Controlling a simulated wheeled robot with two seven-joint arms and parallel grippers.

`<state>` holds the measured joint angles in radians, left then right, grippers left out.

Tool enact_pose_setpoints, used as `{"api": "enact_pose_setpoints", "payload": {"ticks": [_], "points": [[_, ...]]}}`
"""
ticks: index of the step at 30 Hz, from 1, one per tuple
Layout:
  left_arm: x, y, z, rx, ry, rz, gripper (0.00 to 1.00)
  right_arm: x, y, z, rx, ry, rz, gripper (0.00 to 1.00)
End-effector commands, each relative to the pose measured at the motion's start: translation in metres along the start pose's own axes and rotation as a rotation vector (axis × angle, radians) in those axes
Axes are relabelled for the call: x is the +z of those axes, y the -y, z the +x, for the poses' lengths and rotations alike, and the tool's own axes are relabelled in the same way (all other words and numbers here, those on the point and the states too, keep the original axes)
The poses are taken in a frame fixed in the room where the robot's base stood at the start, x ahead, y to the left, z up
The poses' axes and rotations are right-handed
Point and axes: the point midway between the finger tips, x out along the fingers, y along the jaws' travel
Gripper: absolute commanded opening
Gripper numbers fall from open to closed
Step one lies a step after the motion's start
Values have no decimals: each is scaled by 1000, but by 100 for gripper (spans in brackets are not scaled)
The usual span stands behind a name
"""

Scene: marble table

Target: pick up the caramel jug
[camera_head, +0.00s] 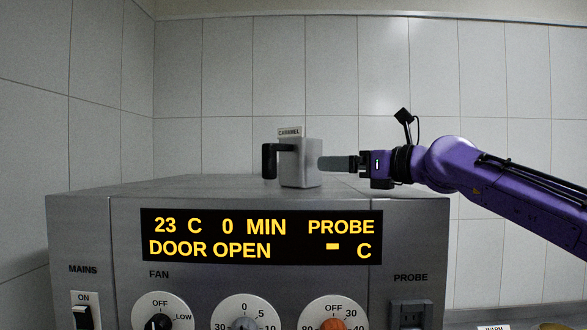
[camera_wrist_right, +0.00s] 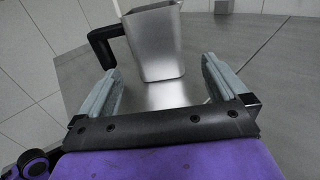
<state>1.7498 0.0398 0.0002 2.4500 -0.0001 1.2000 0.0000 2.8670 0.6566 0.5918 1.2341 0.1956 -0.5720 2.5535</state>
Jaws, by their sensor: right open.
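The caramel jug (camera_head: 301,165) is a square-sided metal jug with a black handle on its left and a tag reading CARAMEL on top. It stands upright on top of the steel oven-like unit (camera_head: 200,187). My right gripper (camera_head: 325,163) comes in from the right, level with the jug's body. In the right wrist view the jug (camera_wrist_right: 157,45) is ahead of the fingers, and my right gripper (camera_wrist_right: 160,85) is open around empty space with a finger on each side. Whether a fingertip touches the jug cannot be told. My left gripper is not in view.
The unit's front has a lit display (camera_head: 262,237) reading DOOR OPEN, knobs and a mains switch (camera_head: 85,311). A tiled wall (camera_head: 240,60) stands behind. The unit's top is clear left of the jug. A label reading WARM (camera_head: 492,328) shows at lower right.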

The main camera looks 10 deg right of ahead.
Motion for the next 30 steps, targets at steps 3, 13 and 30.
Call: {"api": "enact_pose_setpoints", "payload": {"ticks": [3,13,30], "points": [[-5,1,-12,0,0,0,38,4,0,22,0,-2,-1,100],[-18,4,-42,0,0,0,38,10,1,70,-3,-1,-1,100],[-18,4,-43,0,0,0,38,7,0,80,-2,6,-2,47]]}}
